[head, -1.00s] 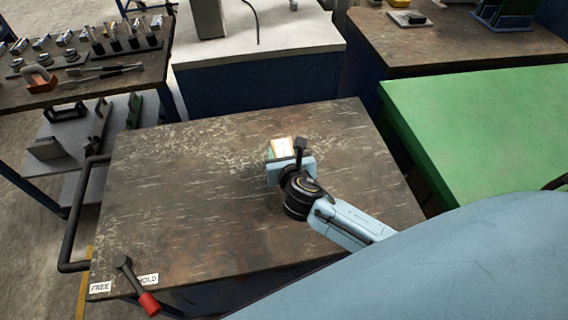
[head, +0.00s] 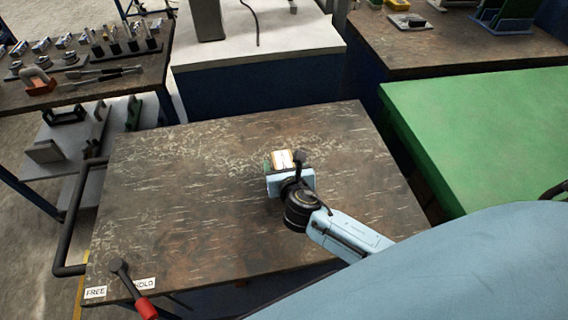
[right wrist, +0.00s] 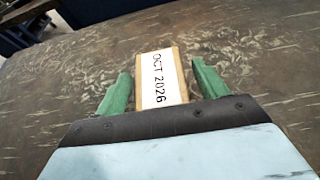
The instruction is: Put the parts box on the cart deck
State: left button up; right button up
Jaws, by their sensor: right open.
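The parts box (head: 283,159) is small and tan with a white top label. It sits on the worn dark cart deck (head: 190,210), toward the far side right of the middle. In the right wrist view the box (right wrist: 160,78) lies between the two green fingers, its label reading "OCT 2026". My right gripper (right wrist: 161,84) is open around it, with a gap on both sides. In the head view the right gripper (head: 281,167) reaches the box from the near side, and its body hides part of the box's near end. My left gripper is not in view.
The cart has a black handle (head: 75,215) on the left and a red-tipped lever (head: 133,288) by labels "FREE" and "HOLD". A green-topped table (head: 480,125) stands close on the right. A white-topped bench (head: 265,35) is behind. Most of the deck is clear.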

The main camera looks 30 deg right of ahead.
jog(key=shift+r, duration=0.15)
jog(key=p+v, duration=0.2)
jog(key=v, duration=1)
